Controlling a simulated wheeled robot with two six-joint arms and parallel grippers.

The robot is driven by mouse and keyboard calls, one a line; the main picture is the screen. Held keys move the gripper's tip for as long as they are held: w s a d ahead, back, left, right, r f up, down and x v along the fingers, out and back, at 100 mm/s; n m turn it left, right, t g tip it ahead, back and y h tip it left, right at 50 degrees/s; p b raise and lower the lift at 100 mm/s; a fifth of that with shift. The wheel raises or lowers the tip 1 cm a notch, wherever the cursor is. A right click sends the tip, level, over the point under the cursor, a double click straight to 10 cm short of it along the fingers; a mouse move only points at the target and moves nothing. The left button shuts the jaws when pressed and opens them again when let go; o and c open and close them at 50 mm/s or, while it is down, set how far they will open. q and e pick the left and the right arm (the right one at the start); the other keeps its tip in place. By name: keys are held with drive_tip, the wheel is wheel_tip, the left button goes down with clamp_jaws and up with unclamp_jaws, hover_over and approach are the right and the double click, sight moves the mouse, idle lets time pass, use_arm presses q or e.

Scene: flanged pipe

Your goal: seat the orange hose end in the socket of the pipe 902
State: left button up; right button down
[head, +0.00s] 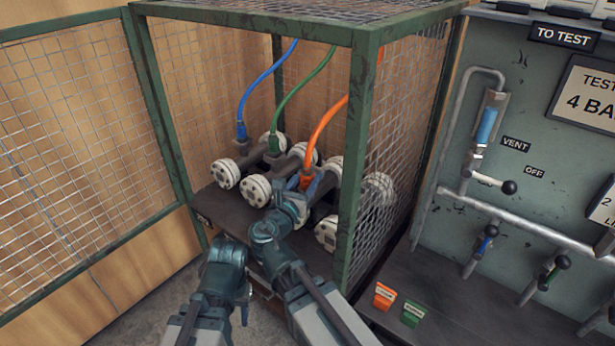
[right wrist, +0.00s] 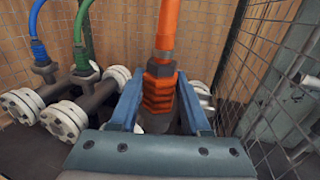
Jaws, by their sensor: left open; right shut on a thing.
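My right gripper (head: 308,184) is inside the cage, shut on the orange hose end (head: 306,181). In the right wrist view, the ribbed orange hose end (right wrist: 158,92) stands roughly upright between the blue fingers, its hose rising from the top. A grey pipe part (right wrist: 154,122) shows just below it; I cannot tell whether the end is in a socket or above it. No number 902 is legible; the pipe under the orange end is mostly hidden by my arm and gripper. My left gripper (head: 243,314) is open and empty, low in front of the cage.
A blue hose (head: 262,78) and a green hose (head: 303,88) run down to neighbouring flanged pipes with white flanges (head: 225,173). The cage's green post (head: 355,160) and mesh stand close right of my right arm. A valve panel (head: 540,130) is further right.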

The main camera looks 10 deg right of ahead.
sight(307, 170)
drive_tip(key=shift+r+p, duration=2.15)
drive_tip(key=shift+r, duration=0.1)
use_arm(q)
wheel_tip(307, 170, up, 4)
drive_tip(key=shift+r, duration=0.25)
